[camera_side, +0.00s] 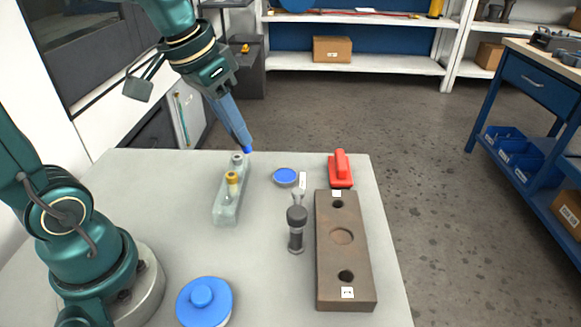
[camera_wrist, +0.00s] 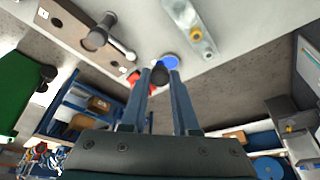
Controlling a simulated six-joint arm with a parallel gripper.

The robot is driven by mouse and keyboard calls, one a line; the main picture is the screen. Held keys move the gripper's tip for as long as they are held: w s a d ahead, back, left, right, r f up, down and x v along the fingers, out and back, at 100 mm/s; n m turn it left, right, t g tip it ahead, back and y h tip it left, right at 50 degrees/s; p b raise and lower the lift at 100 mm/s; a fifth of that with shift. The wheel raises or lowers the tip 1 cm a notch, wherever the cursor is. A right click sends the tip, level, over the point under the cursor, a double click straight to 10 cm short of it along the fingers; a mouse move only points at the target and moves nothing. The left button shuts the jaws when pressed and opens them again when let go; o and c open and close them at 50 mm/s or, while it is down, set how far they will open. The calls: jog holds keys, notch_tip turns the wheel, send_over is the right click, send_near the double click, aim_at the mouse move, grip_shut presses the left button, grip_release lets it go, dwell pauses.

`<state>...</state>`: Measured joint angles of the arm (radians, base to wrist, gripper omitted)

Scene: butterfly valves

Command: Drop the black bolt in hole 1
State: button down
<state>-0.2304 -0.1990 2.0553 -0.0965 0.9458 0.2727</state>
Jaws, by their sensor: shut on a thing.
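My gripper (camera_side: 247,149) is above the back of the grey table, close to the far end of the clear holder. In the wrist view my gripper (camera_wrist: 160,76) is shut on the black bolt (camera_wrist: 159,73), whose dark round end shows between the fingertips. The bolt cannot be made out in the side view. The brown block (camera_side: 325,262) lies at the right of the table, apart from the gripper. It has a far hole (camera_side: 337,204), a wide middle recess (camera_side: 342,236) and a near hole (camera_side: 346,276). The small white labels by the end holes are too small to read.
The clear holder (camera_side: 225,211) has a yellow-topped piece (camera_side: 232,178) and a grey-topped piece (camera_side: 237,158). A dark grey upright part (camera_side: 297,228) stands just left of the block. A blue disc (camera_side: 285,176), a red-handled piece (camera_side: 341,170) and a blue knobbed lid (camera_side: 204,301) are also on the table.

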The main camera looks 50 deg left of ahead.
jog(key=shift+s+g, duration=0.1)
jog(key=shift+g, duration=0.2)
jog(key=w+d+m+g, duration=0.2)
jog(key=w+d, duration=0.3)
jog(key=d, duration=0.5)
jog(key=s+d+f+m+g, duration=0.1)
jog(key=d+f+m, duration=0.3)
jog(key=d+f, duration=0.5)
jog(key=shift+s+d+f, duration=0.4)
jog(key=shift+s+d, duration=0.35)
jog(key=shift+d, duration=0.9)
jog(key=shift+f, duration=0.6)
jog(key=shift+f, duration=0.3)
jog(key=shift+f, duration=0.9)
